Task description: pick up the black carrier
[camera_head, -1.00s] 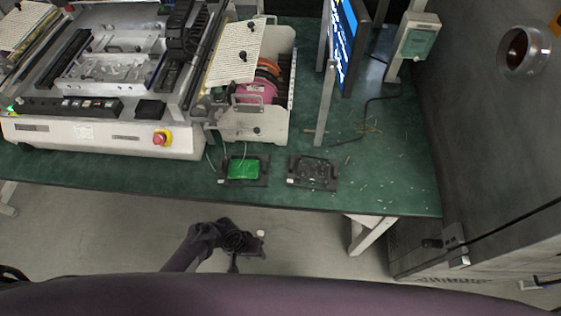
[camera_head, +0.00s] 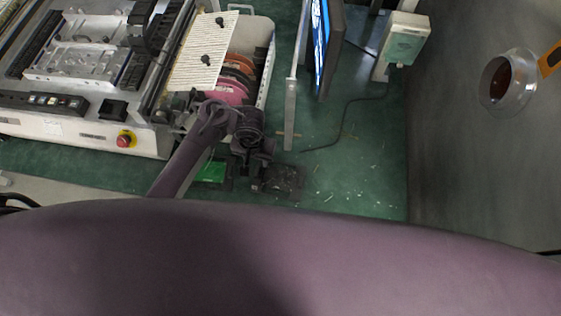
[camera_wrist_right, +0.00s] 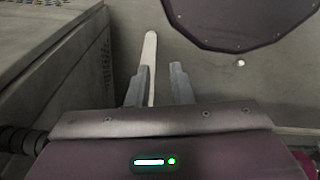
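The black carrier (camera_head: 284,180) lies flat on the green table near its front edge, right of a second dark carrier holding a green board (camera_head: 213,171). My left gripper (camera_head: 256,172) is over the left edge of the black carrier and hides part of it. I cannot tell whether it touches the carrier or whether its fingers are open. In the right wrist view, my right gripper (camera_wrist_right: 162,70) is open and empty, its two grey fingers apart over the floor.
A white machine with a red stop button (camera_head: 126,139) and a white rack of reels (camera_head: 238,72) stand behind and left. A monitor (camera_head: 322,45) on a post stands behind right. Bare green table (camera_head: 360,165) lies right of the carrier, up to a grey cabinet wall.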

